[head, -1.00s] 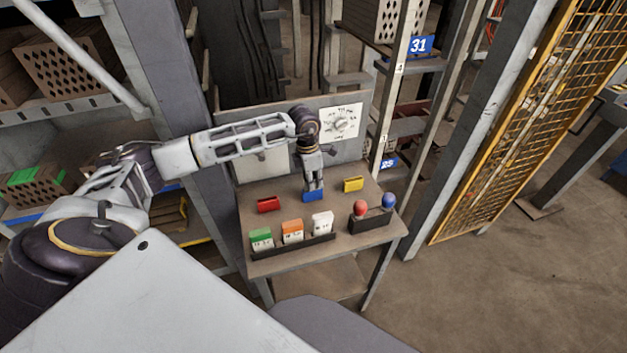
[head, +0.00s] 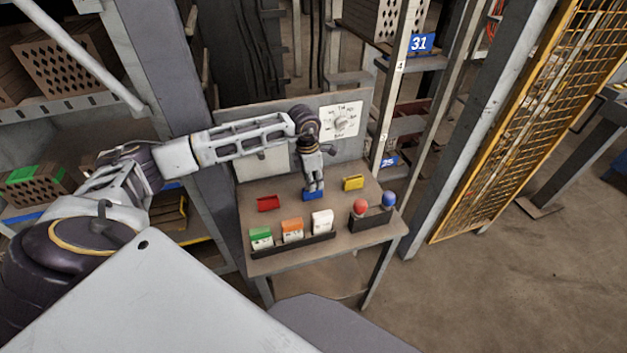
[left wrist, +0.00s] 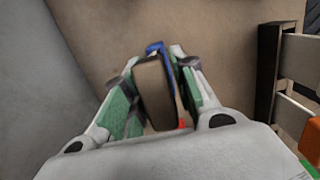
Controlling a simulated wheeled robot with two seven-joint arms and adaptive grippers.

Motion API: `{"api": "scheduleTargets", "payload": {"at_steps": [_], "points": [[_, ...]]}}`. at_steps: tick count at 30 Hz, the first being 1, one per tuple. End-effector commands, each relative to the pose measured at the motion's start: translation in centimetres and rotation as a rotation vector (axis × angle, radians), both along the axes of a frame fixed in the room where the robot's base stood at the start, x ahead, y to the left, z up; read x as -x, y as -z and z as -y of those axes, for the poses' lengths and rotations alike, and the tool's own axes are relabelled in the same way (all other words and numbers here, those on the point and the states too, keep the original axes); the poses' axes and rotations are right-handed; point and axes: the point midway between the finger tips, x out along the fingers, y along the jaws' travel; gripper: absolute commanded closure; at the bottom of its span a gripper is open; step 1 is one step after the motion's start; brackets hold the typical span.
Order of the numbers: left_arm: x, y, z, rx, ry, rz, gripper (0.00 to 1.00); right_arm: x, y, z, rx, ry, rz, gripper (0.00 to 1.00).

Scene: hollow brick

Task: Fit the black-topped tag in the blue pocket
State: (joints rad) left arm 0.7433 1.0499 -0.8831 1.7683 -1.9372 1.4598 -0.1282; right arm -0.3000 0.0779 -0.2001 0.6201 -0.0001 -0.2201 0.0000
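The blue pocket (head: 313,195) lies on the small table, between the red and yellow pockets. My left gripper (head: 314,188) points down right at it, its fingers apart on either side. In the left wrist view a brownish block with a dark edge (left wrist: 154,92), apparently the black-topped tag, stands between the green-padded fingers (left wrist: 158,100). Part of the blue pocket (left wrist: 156,47) shows behind and beside it. The fingers look spread around the block; how deep it sits in the pocket is hidden. The right gripper is not in view.
A red pocket (head: 268,204) and a yellow pocket (head: 353,183) flank the blue one. A dark rack (head: 300,246) in front holds green-, orange- and white-topped tags. A dark holder (head: 372,222) carries a red and a blue ball.

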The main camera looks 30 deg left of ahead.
Motion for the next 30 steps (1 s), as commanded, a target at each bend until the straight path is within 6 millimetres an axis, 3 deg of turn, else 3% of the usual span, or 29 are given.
{"api": "scheduleTargets", "payload": {"at_steps": [3,17,23,30], "points": [[0.0,0.0,0.0,0.0,0.0,0.0,0.58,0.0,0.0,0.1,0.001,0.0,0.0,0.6],[0.0,-0.6,0.0,0.001,0.0,0.001,0.58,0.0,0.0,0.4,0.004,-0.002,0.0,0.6],[0.1,-2.4,-0.2,-0.001,0.0,0.002,0.58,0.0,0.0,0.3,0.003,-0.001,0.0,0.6],[0.5,-5.8,-0.5,0.0,0.0,0.003,0.58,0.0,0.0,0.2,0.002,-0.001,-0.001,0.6]]}}
